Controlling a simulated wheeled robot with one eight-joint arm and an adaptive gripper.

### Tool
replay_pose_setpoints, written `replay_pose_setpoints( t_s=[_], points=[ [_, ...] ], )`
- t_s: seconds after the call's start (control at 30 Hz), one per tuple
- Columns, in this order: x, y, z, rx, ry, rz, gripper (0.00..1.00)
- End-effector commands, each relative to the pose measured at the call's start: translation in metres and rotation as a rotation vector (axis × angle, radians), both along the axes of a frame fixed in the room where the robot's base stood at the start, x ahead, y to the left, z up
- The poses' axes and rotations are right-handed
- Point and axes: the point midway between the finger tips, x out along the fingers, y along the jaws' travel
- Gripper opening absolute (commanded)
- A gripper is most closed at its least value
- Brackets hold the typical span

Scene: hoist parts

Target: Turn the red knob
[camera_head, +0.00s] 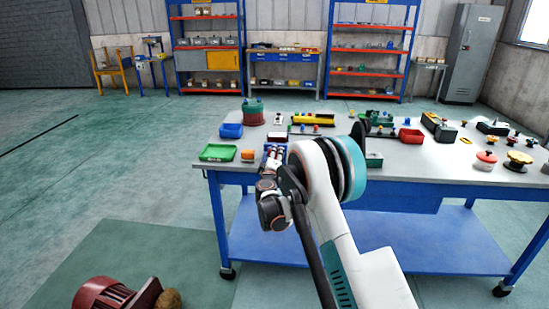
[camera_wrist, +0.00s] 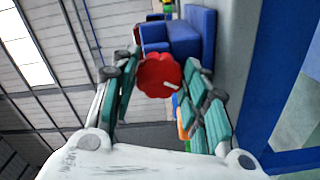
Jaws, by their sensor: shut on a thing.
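The red knob (camera_wrist: 158,74) has a scalloped rim and a short pale mark on its face. In the wrist view it sits between the two green-padded fingers of my gripper (camera_wrist: 162,84), which is shut on it. The pale mark points toward the lower right of the picture. In the head view my gripper (camera_head: 273,157) reaches over the near left part of the workbench (camera_head: 330,158). My arm covers much of that area, and I cannot make out the knob there.
On the bench, a green tray (camera_head: 218,153) and blue bin (camera_head: 231,131) lie left of my gripper. A red bin (camera_head: 411,136) and several buttons stand right. A red motor (camera_head: 105,294) is on the floor.

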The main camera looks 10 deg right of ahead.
Motion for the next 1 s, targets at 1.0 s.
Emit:
replay_pose_setpoints(
  t_s=[1.0],
  points=[
    [-0.0003, 0.0009, 0.0012, -0.534, 0.173, 0.001, 0.18]
  ],
)
